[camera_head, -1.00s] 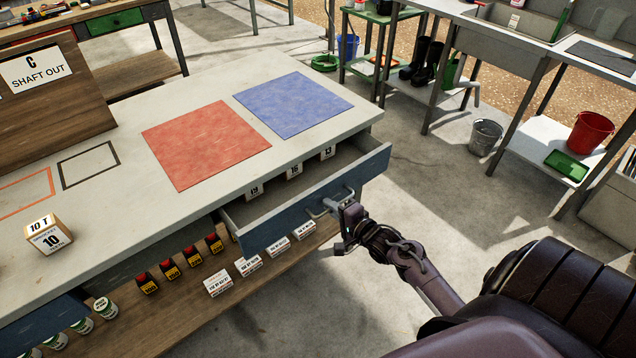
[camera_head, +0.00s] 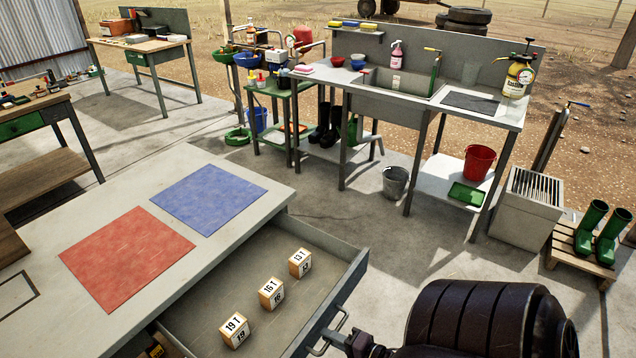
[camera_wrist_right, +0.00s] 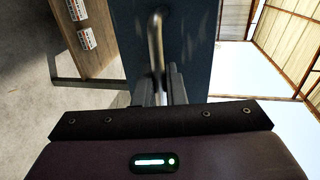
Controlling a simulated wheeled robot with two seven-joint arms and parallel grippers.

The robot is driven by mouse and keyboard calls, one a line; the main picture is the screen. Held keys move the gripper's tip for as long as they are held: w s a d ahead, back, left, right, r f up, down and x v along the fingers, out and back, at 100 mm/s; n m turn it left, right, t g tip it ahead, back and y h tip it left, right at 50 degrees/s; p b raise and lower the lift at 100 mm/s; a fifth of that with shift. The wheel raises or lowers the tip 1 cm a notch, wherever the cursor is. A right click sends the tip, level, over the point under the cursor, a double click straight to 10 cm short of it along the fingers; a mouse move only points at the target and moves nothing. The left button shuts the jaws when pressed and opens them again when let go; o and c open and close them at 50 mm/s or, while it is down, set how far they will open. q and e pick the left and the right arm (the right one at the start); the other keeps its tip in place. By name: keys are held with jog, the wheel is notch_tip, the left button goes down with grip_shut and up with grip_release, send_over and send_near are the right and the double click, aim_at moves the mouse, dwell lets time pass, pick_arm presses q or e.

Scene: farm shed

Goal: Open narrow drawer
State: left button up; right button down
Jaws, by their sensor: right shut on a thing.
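The narrow drawer (camera_head: 338,290) under the pale workbench stands well open, its grey inside showing three small labelled boxes: 19 T (camera_head: 235,330), 16 T (camera_head: 271,293) and 13 T (camera_head: 300,262). Its metal bar handle (camera_head: 328,334) is at the front face, and it also shows in the right wrist view (camera_wrist_right: 156,45). My right gripper (camera_head: 350,343) is at the handle; in the wrist view its fingers (camera_wrist_right: 161,88) are shut around the bar. The fingertips are partly hidden. My left gripper is not in view.
A red mat (camera_head: 127,257) and a blue mat (camera_head: 208,198) lie on the workbench (camera_head: 262,203). A sink stand (camera_head: 390,103), grey bucket (camera_head: 395,183), red bucket (camera_head: 478,162) and green boots (camera_head: 600,232) stand beyond. Concrete floor between is mostly clear.

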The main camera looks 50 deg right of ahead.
jog(key=shift+s, duration=0.5)
jog(key=c, duration=1.6)
grip_release()
jog(key=shift+c, duration=0.2)
jog(key=v, duration=0.7)
jog(key=shift+s+b, duration=0.4)
jog(key=shift+b, duration=0.05)
jog(key=shift+d, duration=0.1)
